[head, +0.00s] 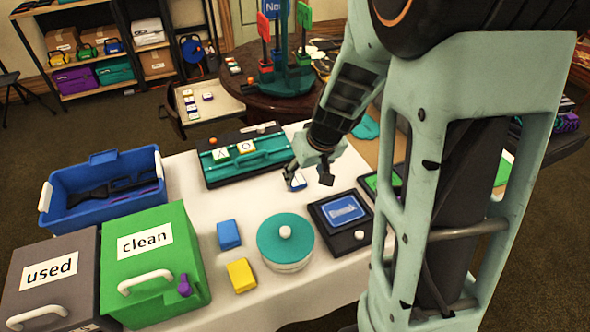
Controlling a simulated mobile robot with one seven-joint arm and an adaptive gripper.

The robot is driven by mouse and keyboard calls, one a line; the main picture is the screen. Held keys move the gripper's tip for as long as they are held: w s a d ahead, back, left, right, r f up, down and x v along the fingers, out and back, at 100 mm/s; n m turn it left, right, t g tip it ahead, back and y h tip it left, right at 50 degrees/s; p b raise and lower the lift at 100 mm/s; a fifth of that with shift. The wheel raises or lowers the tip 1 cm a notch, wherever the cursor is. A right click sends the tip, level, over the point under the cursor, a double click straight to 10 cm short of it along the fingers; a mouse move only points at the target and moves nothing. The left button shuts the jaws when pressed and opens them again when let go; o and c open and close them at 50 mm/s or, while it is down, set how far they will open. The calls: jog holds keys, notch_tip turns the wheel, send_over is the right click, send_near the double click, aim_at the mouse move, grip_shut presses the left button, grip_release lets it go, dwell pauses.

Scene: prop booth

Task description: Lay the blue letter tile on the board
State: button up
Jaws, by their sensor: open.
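A small tile with a white top and a blue edge (296,183) lies on the white cloth of the table. My gripper (308,180) is open just above it, fingers pointing down. The left finger partly covers the tile, and I cannot tell whether they touch. No letter can be read on the tile. A teal board with a dark back part (270,158) lies to the left, behind the tile. A green-edged letter tile (221,154) and a yellowish-edged letter tile (246,147) lie on the board.
A blue bin (110,205), a green "clean" box (150,285) and a grey "used" box (45,290) stand at left. A blue block (228,234), a yellow block (241,275), a round teal-lidded tin (286,250) and a black device (325,215) stand in front.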

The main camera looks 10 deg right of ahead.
aim_at(298, 183)
jog(key=x, duration=0.3)
jog(key=shift+b, duration=0.35)
jog(key=shift+w+b+x, duration=0.2)
jog(key=shift+b+x, duration=0.15)
jog(key=shift+x, duration=1.15)
jog(key=shift+w+b+x, duration=0.25)
jog(key=shift+b+x, duration=0.1)
jog(key=shift+x, duration=1.1)
jog(key=shift+d+r, duration=0.1)
jog(key=shift+r, duration=0.1)
jog(key=c, duration=1.1)
jog(key=shift+c, duration=0.2)
jog(key=shift+r, duration=0.15)
